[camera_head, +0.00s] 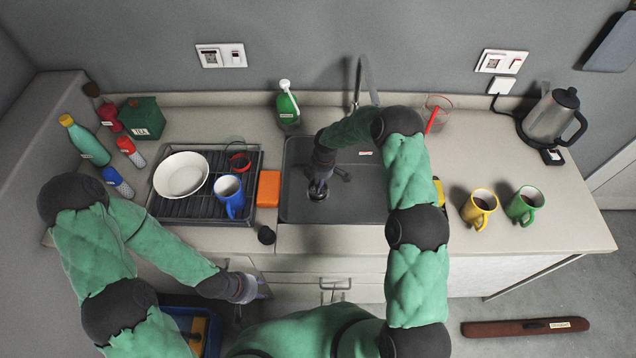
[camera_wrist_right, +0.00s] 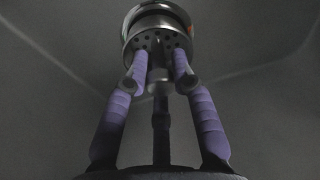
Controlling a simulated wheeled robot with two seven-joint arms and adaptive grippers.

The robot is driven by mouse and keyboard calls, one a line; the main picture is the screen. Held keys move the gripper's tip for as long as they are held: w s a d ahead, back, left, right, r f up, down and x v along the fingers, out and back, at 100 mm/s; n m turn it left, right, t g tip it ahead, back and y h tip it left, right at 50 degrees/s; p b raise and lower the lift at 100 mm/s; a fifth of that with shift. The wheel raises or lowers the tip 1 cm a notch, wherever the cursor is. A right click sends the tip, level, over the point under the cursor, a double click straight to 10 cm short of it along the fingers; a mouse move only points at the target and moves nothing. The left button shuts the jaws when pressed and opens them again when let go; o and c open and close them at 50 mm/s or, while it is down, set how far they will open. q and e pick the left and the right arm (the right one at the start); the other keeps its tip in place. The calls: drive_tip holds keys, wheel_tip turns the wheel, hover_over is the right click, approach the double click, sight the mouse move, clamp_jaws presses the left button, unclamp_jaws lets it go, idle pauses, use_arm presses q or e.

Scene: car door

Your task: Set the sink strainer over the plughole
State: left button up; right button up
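The metal sink strainer (camera_wrist_right: 155,32) shows in the right wrist view, with small holes in its face and a shiny rim. My right gripper (camera_wrist_right: 160,62) has its two lilac fingers on either side of the strainer's central stem, with tips close to the holed face. I cannot tell whether they touch it. In the head view this gripper (camera_head: 319,183) points down into the dark sink (camera_head: 300,210), at its left part. The plughole cannot be made out. My left gripper (camera_head: 262,288) is empty and open, low in front of the counter.
A drying rack (camera_head: 160,207) with a white bowl (camera_head: 181,174) and blue mug (camera_head: 229,194) stands left of the sink, beside an orange block (camera_head: 268,189). The faucet (camera_head: 358,80) is behind. Yellow (camera_head: 479,207) and green mugs (camera_head: 524,205) and a kettle (camera_head: 552,116) stand right.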

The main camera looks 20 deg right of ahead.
sight(322, 191)
drive_tip(key=shift+o, duration=0.9)
drive_tip(key=shift+r, duration=0.1)
drive_tip(key=shift+r+p, duration=0.25)
drive_tip(key=shift+p, duration=0.05)
wheel_tip(322, 191, up, 12)
drive_tip(key=d+p, duration=0.1)
drive_tip(key=shift+d, duration=0.25)
drive_tip(key=shift+s, duration=0.1)
